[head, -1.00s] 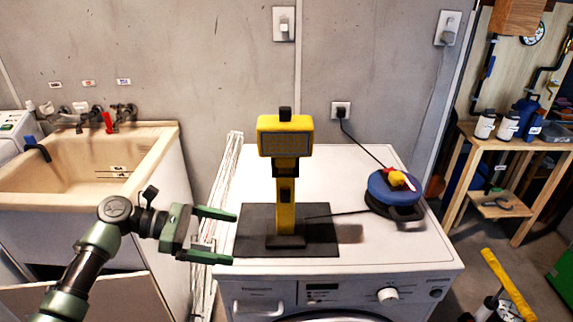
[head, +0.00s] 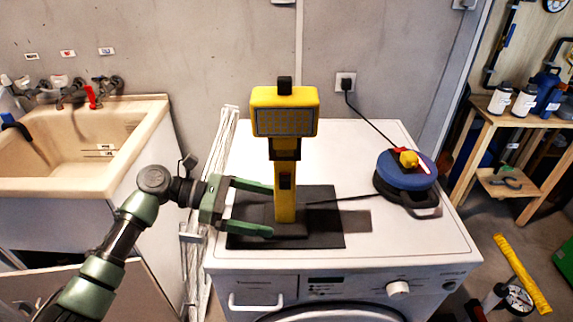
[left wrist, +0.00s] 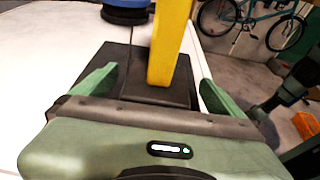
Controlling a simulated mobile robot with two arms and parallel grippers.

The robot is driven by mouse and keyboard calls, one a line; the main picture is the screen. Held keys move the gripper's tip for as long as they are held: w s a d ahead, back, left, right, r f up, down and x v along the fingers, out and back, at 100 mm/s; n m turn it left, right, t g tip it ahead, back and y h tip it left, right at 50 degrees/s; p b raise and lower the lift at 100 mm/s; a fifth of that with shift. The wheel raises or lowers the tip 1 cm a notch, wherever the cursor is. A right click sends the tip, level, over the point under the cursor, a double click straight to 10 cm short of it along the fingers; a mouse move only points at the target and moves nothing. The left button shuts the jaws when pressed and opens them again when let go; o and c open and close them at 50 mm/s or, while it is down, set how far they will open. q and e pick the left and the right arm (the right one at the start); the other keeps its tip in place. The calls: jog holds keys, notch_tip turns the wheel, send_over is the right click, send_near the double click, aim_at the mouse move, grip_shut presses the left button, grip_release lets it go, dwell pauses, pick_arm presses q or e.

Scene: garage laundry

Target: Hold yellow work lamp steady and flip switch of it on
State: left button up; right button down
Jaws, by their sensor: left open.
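The yellow work lamp (head: 284,195) stands upright on a dark mat (head: 328,233) on top of the white washing machine. Its lamp head with a grey grid faces me. A small dark switch (head: 285,181) with a reddish part sits on the front of its post. My left gripper (head: 272,210) is open, coming in from the left at the lower post, with one finger behind and one in front on the left side. In the left wrist view the yellow post (left wrist: 168,45) stands between the two open fingers, apart from both. My right gripper is not in view.
A blue cable reel (head: 405,175) stands on the machine right of the lamp, its cord running to a wall socket (head: 345,82). A beige sink (head: 75,150) is at the left. A wooden workbench (head: 515,130) is at the right.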

aim_at(280, 212)
pick_arm(q)
jog(key=p+x, duration=0.2)
jog(key=x, duration=0.1)
jog(key=shift+d+r, duration=0.1)
jog(key=shift+d+f, duration=0.3)
jog(key=shift+d, duration=0.25)
